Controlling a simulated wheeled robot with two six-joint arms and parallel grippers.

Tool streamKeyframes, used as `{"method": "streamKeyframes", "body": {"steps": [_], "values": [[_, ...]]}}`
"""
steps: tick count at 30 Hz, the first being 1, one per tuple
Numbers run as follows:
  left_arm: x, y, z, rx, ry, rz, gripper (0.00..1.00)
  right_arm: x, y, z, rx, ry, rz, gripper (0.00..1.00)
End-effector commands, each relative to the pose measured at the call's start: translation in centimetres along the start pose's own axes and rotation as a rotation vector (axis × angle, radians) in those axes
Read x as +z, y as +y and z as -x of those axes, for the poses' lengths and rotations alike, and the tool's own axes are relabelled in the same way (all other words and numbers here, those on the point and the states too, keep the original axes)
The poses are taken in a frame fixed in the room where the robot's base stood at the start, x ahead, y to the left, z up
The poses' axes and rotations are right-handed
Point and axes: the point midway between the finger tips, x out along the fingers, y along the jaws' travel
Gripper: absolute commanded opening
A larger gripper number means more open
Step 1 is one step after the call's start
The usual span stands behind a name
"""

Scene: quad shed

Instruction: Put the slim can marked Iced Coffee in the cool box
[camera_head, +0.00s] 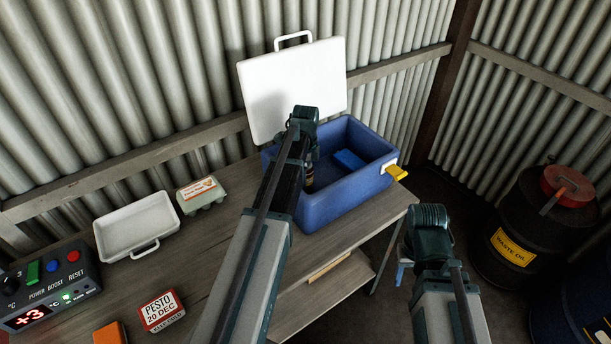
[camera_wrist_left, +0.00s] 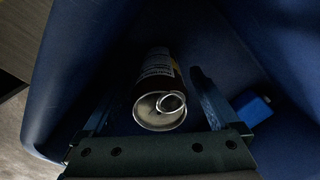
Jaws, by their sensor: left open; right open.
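The blue cool box (camera_head: 335,205) stands open on the bench, with its white lid (camera_head: 292,90) raised against the wall. My left gripper (camera_head: 309,172) reaches down inside it, partly hidden by its own arm. In the left wrist view a dark slim can (camera_wrist_left: 158,104) with a silver ring-pull top lies between the gripper's open fingers, inside the blue walls. Its print is too dim to read, and I cannot tell whether it touches the floor. My right gripper (camera_head: 402,266) is open and empty, off the bench's right end.
A blue block (camera_head: 349,159) lies in the box; a yellow latch (camera_head: 397,173) sticks out at its right. A white tray (camera_head: 137,226), egg carton (camera_head: 201,193), pesto box (camera_head: 161,311) and control unit (camera_head: 48,286) occupy the bench's left. A waste oil drum (camera_head: 525,240) stands right.

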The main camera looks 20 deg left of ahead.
Motion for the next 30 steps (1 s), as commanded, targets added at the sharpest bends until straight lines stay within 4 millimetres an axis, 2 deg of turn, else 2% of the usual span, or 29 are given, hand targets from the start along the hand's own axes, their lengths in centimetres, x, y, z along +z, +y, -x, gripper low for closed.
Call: {"method": "streamKeyframes", "body": {"steps": [1, 15, 20, 28, 30], "values": [[0.0, 0.0, 1.5, 0.000, 0.000, 0.000, 0.95, 0.1, 0.1, 1.5, 0.000, 0.000, 0.000, 0.50], [0.0, 0.0, 8.5, 0.000, 0.000, 0.000, 0.95, 0.5, 0.8, 8.5, 0.000, 0.000, 0.000, 0.50], [0.0, 0.0, 9.5, 0.000, 0.000, 0.000, 0.95, 0.6, 0.9, 9.4, 0.000, 0.000, 0.000, 0.50], [-0.1, 0.1, 9.4, 0.000, 0.000, 0.001, 0.95, 0.6, 0.9, 9.4, 0.000, 0.000, 0.001, 0.50], [-0.7, 0.6, 9.4, 0.001, -0.002, 0.016, 0.95, 0.6, 0.9, 9.4, 0.000, 0.000, 0.000, 0.50]]}}
